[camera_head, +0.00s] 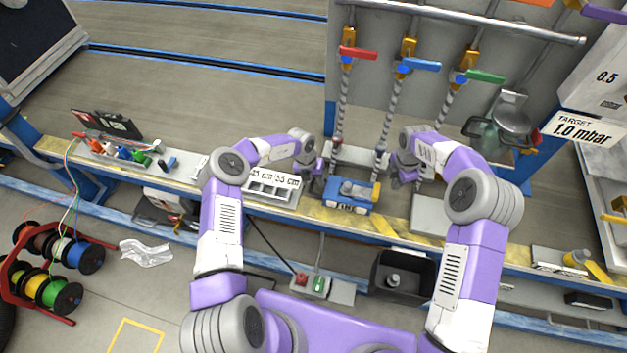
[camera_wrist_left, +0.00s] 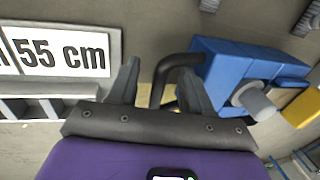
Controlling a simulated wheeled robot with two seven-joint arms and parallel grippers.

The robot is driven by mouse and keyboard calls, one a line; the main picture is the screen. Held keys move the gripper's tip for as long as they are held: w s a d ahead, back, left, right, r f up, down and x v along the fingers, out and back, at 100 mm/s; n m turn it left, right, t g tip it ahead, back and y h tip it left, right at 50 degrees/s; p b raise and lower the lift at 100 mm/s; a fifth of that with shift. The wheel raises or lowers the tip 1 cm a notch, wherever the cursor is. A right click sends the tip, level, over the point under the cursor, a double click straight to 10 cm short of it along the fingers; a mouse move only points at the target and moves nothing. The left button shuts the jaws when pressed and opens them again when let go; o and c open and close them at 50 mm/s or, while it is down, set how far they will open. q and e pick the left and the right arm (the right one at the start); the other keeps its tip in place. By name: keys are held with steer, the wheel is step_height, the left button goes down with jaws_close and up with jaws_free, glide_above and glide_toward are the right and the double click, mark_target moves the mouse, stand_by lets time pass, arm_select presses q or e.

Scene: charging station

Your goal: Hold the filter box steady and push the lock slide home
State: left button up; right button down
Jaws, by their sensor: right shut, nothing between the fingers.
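The filter box (camera_head: 345,207) is a blue box on the bench between my two grippers. In the left wrist view the blue box (camera_wrist_left: 232,68) shows with a black curved handle (camera_wrist_left: 175,66), a grey round knob (camera_wrist_left: 254,101) and a yellow part (camera_wrist_left: 303,108). My left gripper (camera_wrist_left: 158,85) is open at the box's left side, with the handle between its spread fingers and a gap visible. In the head view my left gripper (camera_head: 314,172) is left of the box. My right gripper (camera_head: 400,181) is shut and empty, right of the box. I cannot make out the lock slide.
A tray labelled 55 cm (camera_head: 272,186) lies left of the box. Hoses with red, blue and green valve handles hang behind it (camera_head: 383,120). A grey plate (camera_head: 428,216) lies to the right. A black bin (camera_head: 400,275) is below the bench's front edge.

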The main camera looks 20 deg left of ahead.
arm_select(q)
step_height(320, 180, up, 12)
steer(key=a, duration=0.2)
steer(key=shift+a, duration=0.2)
steer(key=shift+f, duration=0.15)
